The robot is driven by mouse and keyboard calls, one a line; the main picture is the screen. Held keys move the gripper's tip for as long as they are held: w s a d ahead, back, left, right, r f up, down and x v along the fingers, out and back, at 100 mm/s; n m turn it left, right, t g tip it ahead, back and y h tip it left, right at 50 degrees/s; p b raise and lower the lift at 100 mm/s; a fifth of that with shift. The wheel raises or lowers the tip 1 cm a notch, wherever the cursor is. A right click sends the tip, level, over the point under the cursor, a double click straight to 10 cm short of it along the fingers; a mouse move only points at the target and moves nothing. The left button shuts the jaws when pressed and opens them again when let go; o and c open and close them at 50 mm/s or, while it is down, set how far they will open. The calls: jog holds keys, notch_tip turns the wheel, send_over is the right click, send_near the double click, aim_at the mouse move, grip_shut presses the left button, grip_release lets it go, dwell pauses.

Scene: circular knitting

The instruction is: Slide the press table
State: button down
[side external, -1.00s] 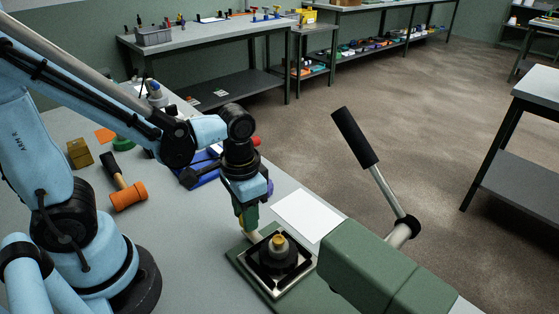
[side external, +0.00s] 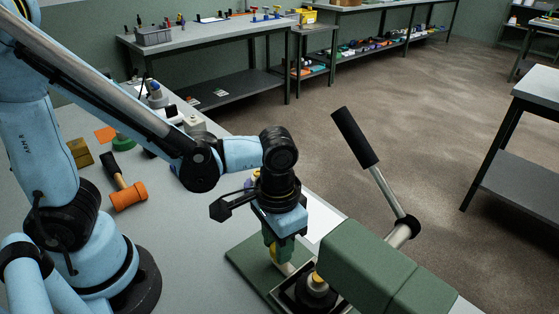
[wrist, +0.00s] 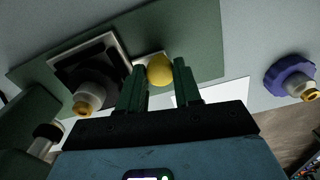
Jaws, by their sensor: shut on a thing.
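The press table (side external: 284,297) is a dark square plate with a pale metal rim on the green press base (side external: 246,262). A dark round piece with a metal and yellow top (side external: 317,286) stands on it, partly hidden by the press head (side external: 370,265). A yellow knob (wrist: 160,70) sits at the end of the table's short pale handle (wrist: 148,56). My gripper (side external: 276,251) is shut on this knob, one green finger on each side. The table also shows in the wrist view (wrist: 62,67), left of the fingers (wrist: 158,88).
The press lever (side external: 356,137) with its black grip rises at the right of the bench. An orange-headed mallet (side external: 128,196) lies left of the press. A white sheet (side external: 322,217) lies behind my gripper. A purple round piece (wrist: 288,74) stands at the right in the wrist view.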

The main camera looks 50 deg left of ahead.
aim_at(294, 275)
jog(key=d, duration=0.4)
jog(key=shift+d, duration=0.1)
jog(key=c, duration=0.8)
grip_release()
jog(key=shift+r, duration=0.2)
notch_tip(294, 275, up, 12)
jog(key=shift+f, duration=0.15)
